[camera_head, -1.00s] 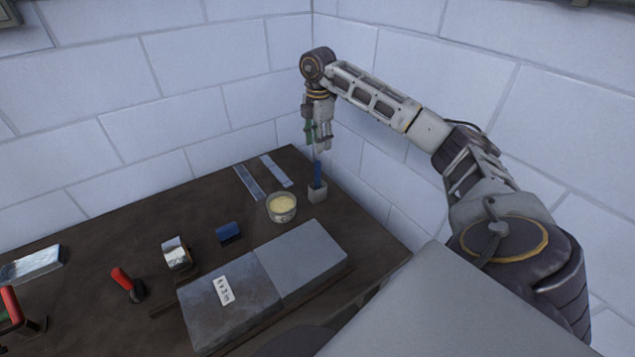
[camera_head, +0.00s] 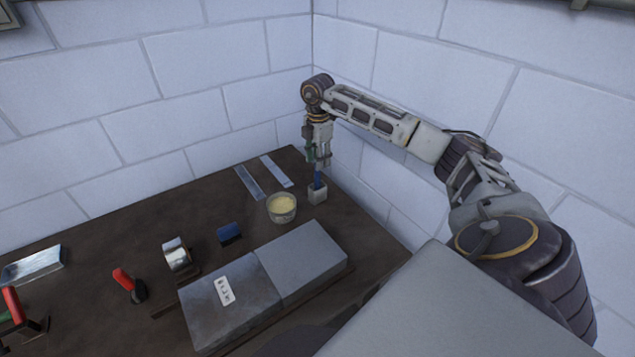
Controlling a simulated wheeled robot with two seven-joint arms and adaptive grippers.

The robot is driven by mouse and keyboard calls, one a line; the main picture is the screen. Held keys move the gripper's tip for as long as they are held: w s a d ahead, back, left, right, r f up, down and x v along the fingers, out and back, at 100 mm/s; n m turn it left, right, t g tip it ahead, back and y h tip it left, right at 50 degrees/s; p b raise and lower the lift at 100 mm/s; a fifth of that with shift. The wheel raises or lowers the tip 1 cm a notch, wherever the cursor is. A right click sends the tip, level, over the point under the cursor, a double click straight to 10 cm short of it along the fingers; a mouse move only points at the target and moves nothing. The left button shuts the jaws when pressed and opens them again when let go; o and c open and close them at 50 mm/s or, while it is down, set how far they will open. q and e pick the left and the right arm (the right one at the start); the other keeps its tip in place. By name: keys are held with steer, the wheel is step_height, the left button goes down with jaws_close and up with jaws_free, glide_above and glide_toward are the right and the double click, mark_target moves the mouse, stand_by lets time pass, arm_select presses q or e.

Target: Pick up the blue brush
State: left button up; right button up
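The blue brush (camera_head: 317,180) stands upright in a small grey holder (camera_head: 317,194) near the far right corner of the dark table. My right gripper (camera_head: 318,166) points down from above, with its fingertips at the upper part of the brush. The fingers cover the top of the brush. They are too small to tell whether they are open or shut on it. My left gripper is not in view.
A round tub with pale yellow contents (camera_head: 282,207) stands just left of the holder. Two flat metal strips (camera_head: 249,182) lie behind it. Grey blocks (camera_head: 303,260), a blue item (camera_head: 229,234), a tape roll (camera_head: 176,254) and red-handled tools (camera_head: 124,280) are nearer. White brick walls (camera_head: 375,190) border the corner.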

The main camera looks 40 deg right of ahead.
mark_target(318, 175)
steer(key=shift+f, duration=1.2)
steer(key=shift+a+f+p, duration=0.15)
steer(key=shift+f+p, duration=0.7)
steer(key=shift+f, duration=1.75)
jaws_close()
